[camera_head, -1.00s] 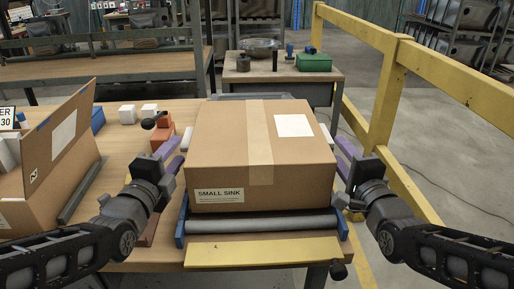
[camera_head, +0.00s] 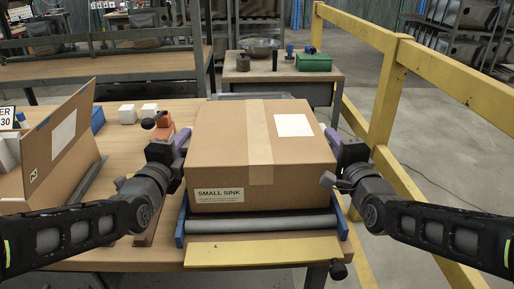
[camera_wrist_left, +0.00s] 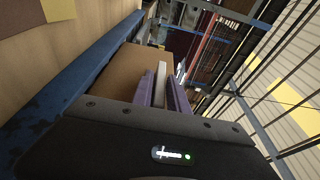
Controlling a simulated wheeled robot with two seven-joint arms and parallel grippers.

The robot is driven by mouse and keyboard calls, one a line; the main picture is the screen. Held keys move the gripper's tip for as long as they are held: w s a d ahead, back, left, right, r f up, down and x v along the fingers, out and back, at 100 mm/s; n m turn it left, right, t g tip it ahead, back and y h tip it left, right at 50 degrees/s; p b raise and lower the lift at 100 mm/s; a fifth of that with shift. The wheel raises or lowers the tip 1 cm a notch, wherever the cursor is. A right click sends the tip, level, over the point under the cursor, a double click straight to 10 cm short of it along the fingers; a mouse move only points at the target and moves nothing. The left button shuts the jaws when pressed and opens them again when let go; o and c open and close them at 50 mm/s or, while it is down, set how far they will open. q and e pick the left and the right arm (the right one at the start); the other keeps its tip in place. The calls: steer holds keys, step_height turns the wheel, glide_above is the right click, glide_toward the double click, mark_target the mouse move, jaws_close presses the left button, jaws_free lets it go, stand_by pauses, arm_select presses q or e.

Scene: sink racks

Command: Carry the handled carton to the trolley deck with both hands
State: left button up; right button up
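The handled carton (camera_head: 222,153) is a closed brown box with a tape strip and a "SMALL SINK" label. It sits level on a blue-sided roller stand (camera_head: 262,223) in the head view. My left gripper (camera_head: 181,140) is at the carton's left side. In the left wrist view its purple fingers (camera_wrist_left: 161,92) stand apart on either side of a white handle (camera_wrist_left: 160,75), beside the carton wall (camera_wrist_left: 121,72). My right gripper (camera_head: 331,137) is at the carton's right side; its fingertips and the right handle are largely hidden. I cannot make out a trolley deck.
An open carton (camera_head: 60,150) stands on the wooden table (camera_head: 115,160) at left, with small blocks behind it. A yellow rail (camera_head: 385,105) runs along the right. A bench (camera_head: 285,77) with a green box (camera_head: 314,62) stands behind the carton.

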arm_select(q)
jaws_close()
arm_select(e)
jaws_close()
stand_by(0.6)
arm_select(q)
steer(key=shift+r, duration=0.2)
arm_select(e)
steer(key=shift+r, duration=0.2)
